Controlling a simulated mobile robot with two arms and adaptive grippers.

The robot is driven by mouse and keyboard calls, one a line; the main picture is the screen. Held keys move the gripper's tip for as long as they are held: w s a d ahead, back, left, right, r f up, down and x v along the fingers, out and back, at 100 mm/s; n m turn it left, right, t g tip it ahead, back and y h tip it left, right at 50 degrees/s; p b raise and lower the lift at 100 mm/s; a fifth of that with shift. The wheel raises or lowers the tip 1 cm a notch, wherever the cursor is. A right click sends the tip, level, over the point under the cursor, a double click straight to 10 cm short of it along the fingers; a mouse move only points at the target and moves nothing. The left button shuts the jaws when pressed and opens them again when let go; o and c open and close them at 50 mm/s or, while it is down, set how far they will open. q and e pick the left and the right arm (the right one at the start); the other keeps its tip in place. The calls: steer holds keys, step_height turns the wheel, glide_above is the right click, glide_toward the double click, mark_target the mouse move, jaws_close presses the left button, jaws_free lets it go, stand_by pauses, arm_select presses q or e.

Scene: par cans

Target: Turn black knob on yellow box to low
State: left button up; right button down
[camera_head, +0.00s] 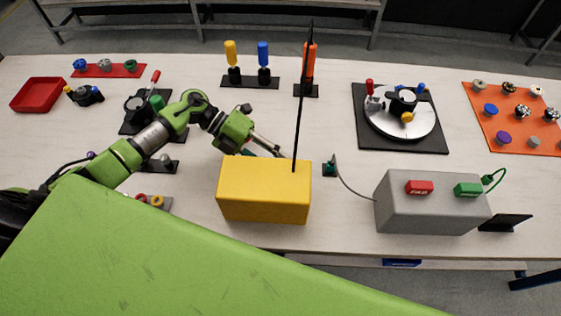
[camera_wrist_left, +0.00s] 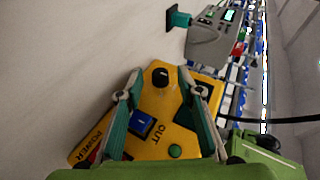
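The yellow box (camera_head: 265,192) stands near the front edge of the table, with a thin black rod rising at its right side. In the head view its face with the controls is turned away and hidden. The left wrist view shows that yellow face (camera_wrist_left: 180,100) with the black knob (camera_wrist_left: 160,78), a blue switch (camera_wrist_left: 141,123), a green button (camera_wrist_left: 175,151) and the words OUT and POWER. My left gripper (camera_wrist_left: 161,74) is open, its fingers on either side of the knob with gaps visible. In the head view my left gripper (camera_head: 272,149) is just behind the box. The knob's setting is too small to read.
A grey box (camera_head: 432,210) with red and green parts stands to the right, a small teal piece (camera_head: 330,169) between. Behind are a round white dial board (camera_head: 402,112), upright coloured handles (camera_head: 263,55) and a red tray (camera_head: 38,94). A green part of mine covers the lower left.

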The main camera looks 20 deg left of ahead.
arm_select(q)
steer(key=shift+d+f, duration=0.15)
steer(key=shift+d, duration=0.1)
jaws_close()
steer(key=shift+r+p, duration=0.25)
steer(key=shift+p, duration=0.3)
steer(key=y+p, duration=0.2)
steer(key=p, duration=0.1)
steer(key=r+y+p, duration=0.1)
steer(key=y+p, duration=0.1)
steer(key=p, duration=0.1)
steer(key=d+n+g+y+p, duration=0.1)
steer(key=y+p, duration=0.1)
steer(key=p, duration=0.1)
steer(key=shift+w+r, duration=0.2)
steer(key=y, duration=0.1)
steer(key=y+p, duration=0.1)
steer(key=shift+w+d+f+n+g+y, duration=0.1)
steer(key=shift+d+f+n+g+y, duration=0.05)
steer(key=shift+d+n+g+y, duration=0.2)
steer(key=shift+d+f+n+g+y, duration=0.15)
steer(key=shift+g+y, duration=0.1)
steer(key=shift+y, duration=0.6)
steer(key=shift+d+r+n+g+y, duration=0.1)
steer(key=shift+g+y, duration=0.1)
steer(key=shift+y, duration=0.6)
steer(key=shift+f, duration=0.1)
